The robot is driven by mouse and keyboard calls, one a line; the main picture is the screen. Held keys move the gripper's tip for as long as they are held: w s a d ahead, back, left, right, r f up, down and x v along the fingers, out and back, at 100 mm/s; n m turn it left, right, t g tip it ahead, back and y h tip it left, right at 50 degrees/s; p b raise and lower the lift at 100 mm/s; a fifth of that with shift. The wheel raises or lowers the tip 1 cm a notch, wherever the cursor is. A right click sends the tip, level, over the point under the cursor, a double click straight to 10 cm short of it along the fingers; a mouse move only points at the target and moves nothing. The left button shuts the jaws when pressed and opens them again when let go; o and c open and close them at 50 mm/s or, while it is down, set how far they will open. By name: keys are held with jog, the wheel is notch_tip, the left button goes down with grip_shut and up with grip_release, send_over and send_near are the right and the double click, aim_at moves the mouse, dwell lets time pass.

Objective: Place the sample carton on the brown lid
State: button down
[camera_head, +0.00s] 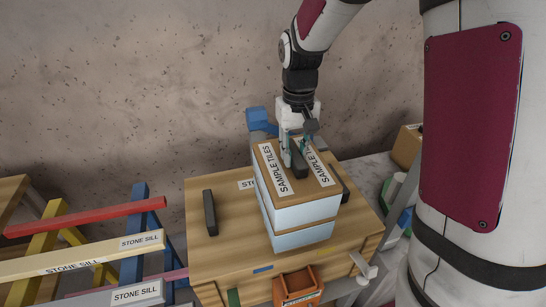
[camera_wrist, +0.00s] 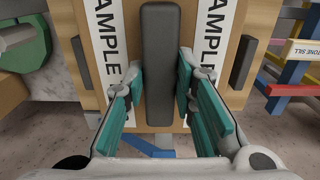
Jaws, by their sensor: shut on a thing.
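The sample carton (camera_head: 305,215) has a brown top with a dark bar handle, two white "SAMPLE TILES" labels and pale blue sides. My gripper (camera_head: 296,155) is shut on the handle from above. In the wrist view the teal fingers of my gripper (camera_wrist: 160,95) stand on both sides of the handle of the carton (camera_wrist: 158,60). The brown lid (camera_head: 228,242) is a wooden top with dark handles at left and right. The carton stands upright over its middle and hides much of it. I cannot tell whether the carton's bottom touches the lid.
Red, yellow and blue trestles with bars labelled "STONE SILL" (camera_head: 80,258) stand at the left. A small orange-brown bin (camera_head: 297,284) is at the lid's front edge. A blue object (camera_head: 262,120) is behind the carton. A brown box (camera_head: 407,147) sits at the back right.

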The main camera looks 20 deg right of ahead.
aim_at(273, 156)
jog(key=w+a, duration=0.2)
jog(key=a, duration=0.1)
jog(key=w+a, duration=0.1)
jog(key=shift+w+a+f, duration=0.15)
jog(key=shift+w+f, duration=0.1)
jog(key=shift+w, duration=0.15)
jog(key=shift+f+p, duration=0.65)
jog(key=shift+f, duration=1.2)
jog(key=c, duration=1.3)
grip_release()
